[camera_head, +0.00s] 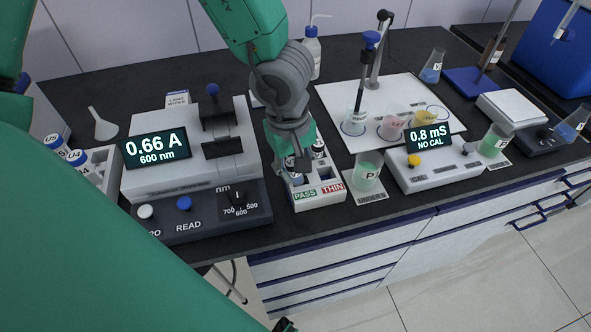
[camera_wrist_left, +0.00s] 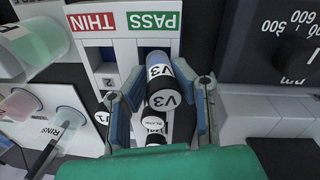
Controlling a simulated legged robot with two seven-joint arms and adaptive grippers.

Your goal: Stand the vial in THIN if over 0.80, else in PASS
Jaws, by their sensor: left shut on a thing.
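The vial marked V3 (camera_wrist_left: 162,86), with a white-and-black cap and blue body, is between the fingers of my left gripper (camera_wrist_left: 163,98), which is shut on it. In the head view this gripper (camera_head: 292,165) points down over the white rack (camera_head: 320,203). The rack's front has a green PASS label (camera_head: 305,195) and a red THIN label (camera_head: 332,188). In the wrist view the vial's lower end is by the PASS-side opening; I cannot tell how deep it sits. The photometer display (camera_head: 157,148) reads 0.66 A at 600 nm.
Other capped vials (camera_wrist_left: 153,123) stand behind the held one. The photometer (camera_head: 190,170) is close left of the rack. The counter's front edge is close.

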